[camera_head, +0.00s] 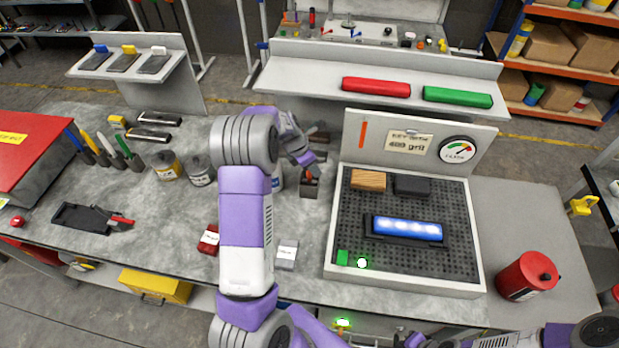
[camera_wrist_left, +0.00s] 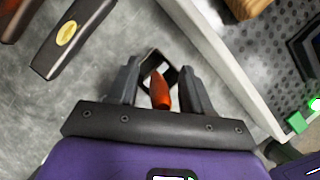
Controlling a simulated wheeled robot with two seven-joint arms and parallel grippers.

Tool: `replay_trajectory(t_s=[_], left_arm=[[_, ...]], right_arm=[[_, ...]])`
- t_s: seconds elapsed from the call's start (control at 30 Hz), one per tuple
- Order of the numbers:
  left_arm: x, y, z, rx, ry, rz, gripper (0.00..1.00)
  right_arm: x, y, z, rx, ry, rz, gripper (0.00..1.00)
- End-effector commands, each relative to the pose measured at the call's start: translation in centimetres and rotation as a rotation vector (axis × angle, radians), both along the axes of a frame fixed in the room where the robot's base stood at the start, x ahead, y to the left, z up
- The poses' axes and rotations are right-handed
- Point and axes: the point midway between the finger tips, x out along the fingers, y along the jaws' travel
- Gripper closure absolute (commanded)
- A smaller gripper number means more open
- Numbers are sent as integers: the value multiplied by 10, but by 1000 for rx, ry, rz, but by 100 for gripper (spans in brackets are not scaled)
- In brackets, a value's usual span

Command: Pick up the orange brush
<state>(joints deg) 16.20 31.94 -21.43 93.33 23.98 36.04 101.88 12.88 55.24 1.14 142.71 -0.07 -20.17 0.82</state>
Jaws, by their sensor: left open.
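The orange brush (camera_head: 308,175) stands in a small dark square holder (camera_head: 310,190) on the grey bench, left of the perforated tray. In the left wrist view its orange end (camera_wrist_left: 160,91) shows between the fingers, with the holder's dark rim (camera_wrist_left: 152,58) around it. My left gripper (camera_head: 307,165) is right at the brush. Its two dark fingers stand apart in the wrist view (camera_wrist_left: 158,78), one on each side of the orange end. I cannot tell whether they touch it. Part of my right gripper (camera_head: 408,338) shows at the bottom edge; its jaws are unclear.
A perforated tray (camera_head: 478,286) with a lit blue bar (camera_head: 407,228) stands close on the right. Cans (camera_head: 165,165), a red block (camera_head: 209,240) and a grey block (camera_head: 287,254) sit nearby.

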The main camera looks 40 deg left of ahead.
Motion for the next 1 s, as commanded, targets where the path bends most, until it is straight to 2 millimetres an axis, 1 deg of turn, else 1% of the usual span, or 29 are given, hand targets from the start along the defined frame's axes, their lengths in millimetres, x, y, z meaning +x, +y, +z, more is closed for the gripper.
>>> replay_trajectory(t_s=[0.17, 0.27, 0.3, 0.5, 0.73, 0.8, 0.87, 0.97, 1.0], left_arm=[[0, 0, 0, 0, 0, 0, 50], [0, 0, 0, 0, 0, 0, 64], [0, 0, 0, 0, 0, 0, 70], [0, 0, 0, 0, 0, 0, 100], [0, 0, 1, 0, -1, 0, 100], [1, 0, 4, 1, -1, -1, 100], [1, 0, 10, 1, -3, -2, 100], [1, 0, 27, 2, -5, -1, 100], [2, 0, 36, 2, -6, -3, 100]], right_arm=[[0, 0, 0, 0, 0, 0, 100], [0, 0, 0, 0, 0, 0, 100], [0, 0, 0, 0, 0, 0, 100], [0, 0, 0, 0, 0, 0, 100], [0, 0, 0, 0, 0, 0, 100], [0, 0, 1, 0, 0, 0, 100], [0, 0, 1, 0, 0, 0, 100], [0, 0, 4, 0, 0, 0, 100], [0, 0, 5, 0, 0, 0, 100]])
